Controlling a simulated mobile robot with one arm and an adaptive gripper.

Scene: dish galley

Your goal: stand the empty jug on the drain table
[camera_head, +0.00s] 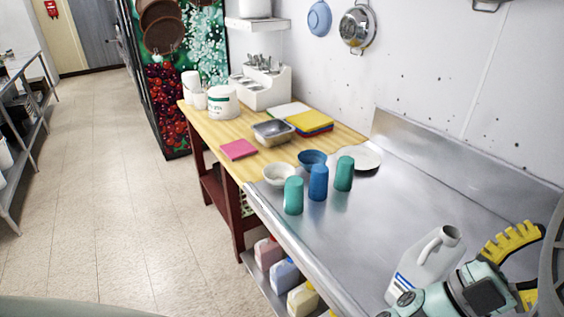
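A whitish jug (428,262) with a loop handle and an open mouth shows at the lower right, over the steel drain table (350,235). The jug's lower part is partly hidden behind my arm, so I cannot tell whether its base touches the steel. I cannot tell what is inside it. My gripper (526,272) is at the lower right corner, to the right of the jug.
Two green cups (293,196) and a blue cup (318,183) stand at the table's far left end, near a white plate (362,158) and bowls. A wooden counter (218,138) adjoins. Several bottles (285,274) sit on a shelf below. The steel between cups and jug is clear.

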